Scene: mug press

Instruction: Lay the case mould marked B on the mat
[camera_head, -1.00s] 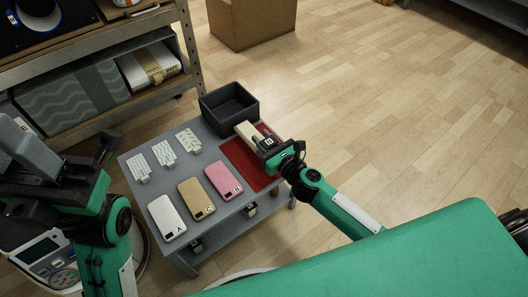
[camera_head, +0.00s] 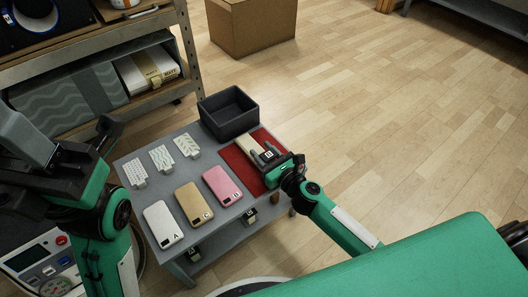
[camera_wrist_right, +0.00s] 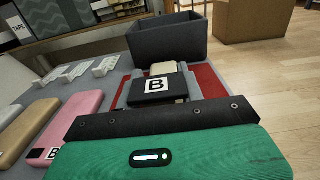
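The case mould marked B is a cream piece (camera_head: 248,146) with a black block labelled B; in the right wrist view the labelled block (camera_wrist_right: 158,88) is in the centre. The mould is low over the red mat (camera_head: 236,160), apparently lying on it; its underside is hidden. My right gripper (camera_head: 265,154) has its fingers on either side of the black block and appears shut on it. The mat also shows in the right wrist view (camera_wrist_right: 212,88). My left gripper (camera_head: 22,140) is at the left edge, away from the table, its fingers unclear.
A dark open bin (camera_head: 229,112) stands behind the mat. Phone cases A (camera_head: 163,224), C (camera_head: 194,202) and pink B (camera_head: 222,186) lie left of it. Several pale textured pieces (camera_head: 161,157) lie behind them. A shelf (camera_head: 90,110) stands at back left.

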